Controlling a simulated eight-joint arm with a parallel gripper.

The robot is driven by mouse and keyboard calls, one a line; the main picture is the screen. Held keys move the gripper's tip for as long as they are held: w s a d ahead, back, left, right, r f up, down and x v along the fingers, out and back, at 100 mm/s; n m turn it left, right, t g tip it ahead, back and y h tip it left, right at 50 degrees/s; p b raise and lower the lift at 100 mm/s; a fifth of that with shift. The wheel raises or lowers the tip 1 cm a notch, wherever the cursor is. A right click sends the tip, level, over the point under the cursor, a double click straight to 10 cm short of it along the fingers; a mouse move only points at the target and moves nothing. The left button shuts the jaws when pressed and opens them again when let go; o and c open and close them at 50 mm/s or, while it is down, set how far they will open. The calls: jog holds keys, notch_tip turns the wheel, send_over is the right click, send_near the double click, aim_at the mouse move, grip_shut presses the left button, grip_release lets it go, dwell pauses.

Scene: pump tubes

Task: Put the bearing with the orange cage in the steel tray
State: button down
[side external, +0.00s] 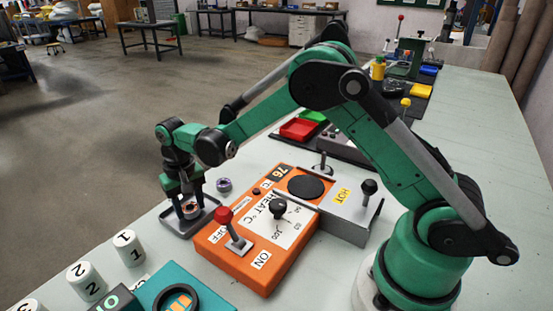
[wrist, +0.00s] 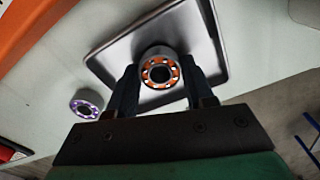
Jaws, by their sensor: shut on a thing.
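My gripper (side external: 188,203) points down over the steel tray (side external: 181,229). It is shut on the bearing with the orange cage (wrist: 160,72), a steel ring with orange between its balls. In the wrist view the bearing sits between my two fingers (wrist: 164,88), with the shallow steel tray (wrist: 205,45) behind it. In the side view the bearing (side external: 191,211) shows small and partly covered by the fingers, within the tray's outline. I cannot tell whether it touches the tray floor.
A bearing with a purple cage (side external: 224,184) lies on the table beside the tray; it also shows in the wrist view (wrist: 87,105). The orange heater box (side external: 250,235), with a red-knobbed lever (side external: 224,215), stands close right of the tray. White numbered cylinders (side external: 129,248) stand at the front left.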

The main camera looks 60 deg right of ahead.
jog(key=shift+c, duration=1.7)
grip_release()
jog(key=shift+f, duration=0.15)
notch_tip(320, 180, up, 12)
jog(key=f, duration=0.1)
jog(key=s+d+r+n+t, duration=0.1)
jog(key=s+d+t, duration=0.1)
jog(key=s, duration=0.5)
jog(key=s+d+r+n+t, duration=0.1)
jog(key=s+d+n+t, duration=0.1)
jog(key=s+t, duration=0.3)
jog(key=s, duration=0.3)
jog(key=shift+s+d+n, duration=0.15)
jog(key=shift+d+n, duration=0.1)
jog(key=shift+n, duration=0.05)
jog(key=shift+r, duration=0.1)
